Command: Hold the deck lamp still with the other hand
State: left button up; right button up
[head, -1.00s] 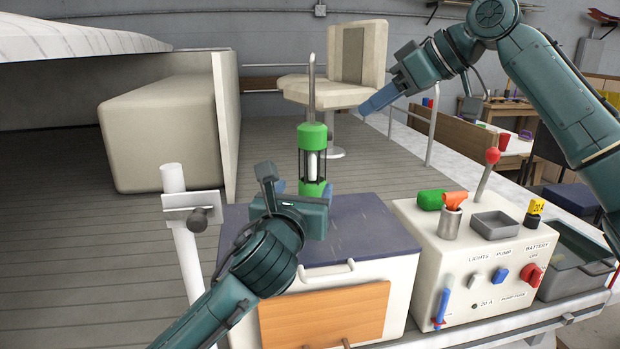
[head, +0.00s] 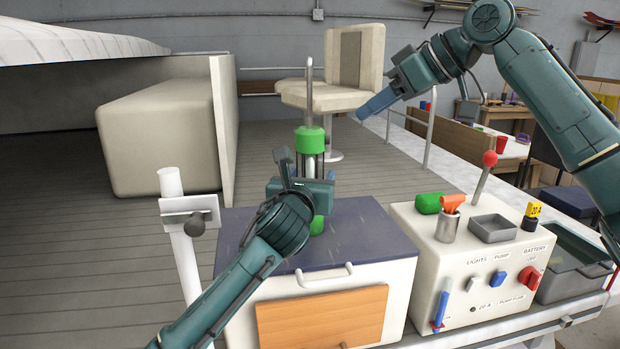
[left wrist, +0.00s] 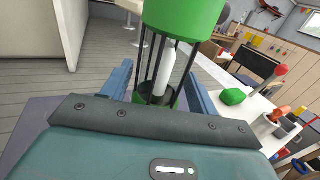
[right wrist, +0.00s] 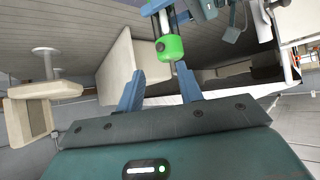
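The deck lamp has a green cap (head: 309,140), a dark cage around a pale tube, and a green base (head: 317,225). It stands upright on the dark lid (head: 365,235) of a white box, with a grey rod rising from its cap. My left gripper (head: 308,182) is at cage height and hides much of the cage. In the left wrist view its open fingers stand either side of the lamp cage (left wrist: 158,85), with small gaps visible. My right gripper (head: 375,104) is raised right of the lamp, open and empty; the lamp's cap (right wrist: 170,48) shows beyond its fingers.
A white control panel (head: 460,262) with a red-knobbed lever, a grey tray (head: 492,229), a metal cup and a green block (head: 428,203) stands right of the box. A white post (head: 180,245) stands left. A seat (head: 335,95) is behind the lamp.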

aim_at(328, 140)
pick_arm(q)
jog(key=c, duration=1)
pick_arm(e)
jog(key=shift+c, duration=0.5)
grip_shut()
dwell(0.7)
jog(key=w+d+f+m+t+y, duration=0.3)
jog(key=d+f+m+t+y, duration=0.2)
jog(key=f+m+t, duration=0.4)
jog(key=a+r+m, duration=0.1)
jog(key=a, duration=0.7)
jog(key=shift+w+a, duration=0.35)
jog(key=shift+w, duration=0.05)
